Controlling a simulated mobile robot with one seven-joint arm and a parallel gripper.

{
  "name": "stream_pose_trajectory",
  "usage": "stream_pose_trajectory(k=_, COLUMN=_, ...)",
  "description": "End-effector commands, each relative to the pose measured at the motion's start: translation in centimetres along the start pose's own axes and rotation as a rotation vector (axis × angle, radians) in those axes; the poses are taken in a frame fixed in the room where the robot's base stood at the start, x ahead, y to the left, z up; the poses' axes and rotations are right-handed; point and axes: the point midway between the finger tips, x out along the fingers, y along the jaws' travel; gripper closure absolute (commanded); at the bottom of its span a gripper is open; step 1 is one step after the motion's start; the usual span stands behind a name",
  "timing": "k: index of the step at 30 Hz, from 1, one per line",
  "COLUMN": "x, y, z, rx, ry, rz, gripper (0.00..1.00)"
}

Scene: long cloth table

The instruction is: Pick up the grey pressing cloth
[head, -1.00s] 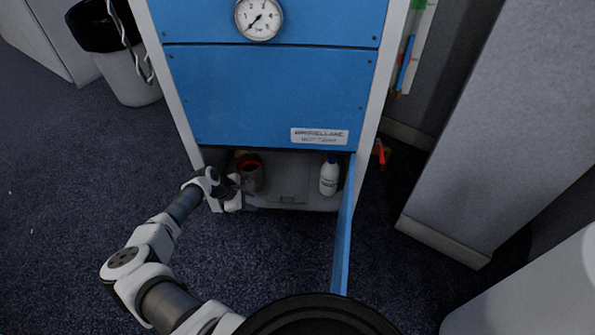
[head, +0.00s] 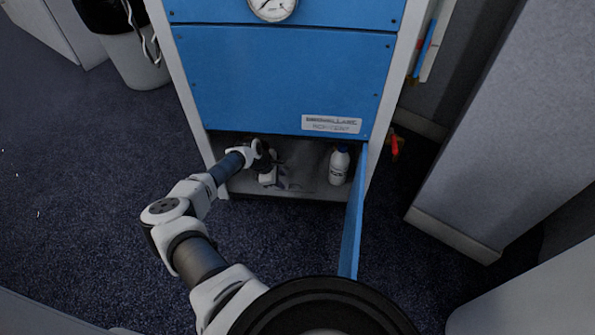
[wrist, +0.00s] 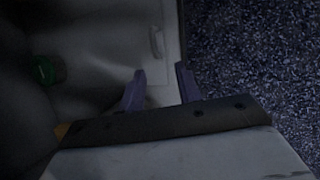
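My gripper (head: 270,176) is at the open lower compartment of the blue cabinet, at its left part. In the wrist view its two fingers (wrist: 161,82) are apart with nothing visibly held between them. A pale panel lies beyond the fingers. A dim grey, softly folded surface (wrist: 35,25) fills the left of the wrist view and looks like cloth, but I cannot be sure it is the pressing cloth. A grey shape (head: 302,155) also shows in the compartment right of my gripper; it is too dark to identify.
A white bottle (head: 339,165) with a blue cap stands at the compartment's right. The open blue door (head: 352,220) sticks out beside it. A green round thing (wrist: 47,70) is left of the fingers. A bin (head: 135,55) stands at the left; carpet there is clear.

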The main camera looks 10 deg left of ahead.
Motion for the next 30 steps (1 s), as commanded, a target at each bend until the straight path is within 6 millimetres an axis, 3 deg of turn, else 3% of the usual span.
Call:
stream_pose_trajectory(k=3, x=1.1, y=0.5, z=1.2, rx=0.003, ry=-0.002, rz=-0.001, gripper=0.66)
stream_pose_trajectory(k=10, x=5.0, y=0.4, z=1.0, rx=0.001, ry=-0.001, rz=0.000, gripper=0.66)
stream_pose_trajectory(k=20, x=5.5, y=0.5, z=1.0, rx=0.001, ry=0.000, rz=0.001, gripper=0.66)
stream_pose_trajectory(k=28, x=5.5, y=0.5, z=1.0, rx=0.001, ry=-0.001, rz=0.001, gripper=0.99)
stream_pose_trajectory(k=30, x=5.5, y=0.5, z=1.0, rx=0.001, ry=-0.001, rz=0.001, gripper=1.00)
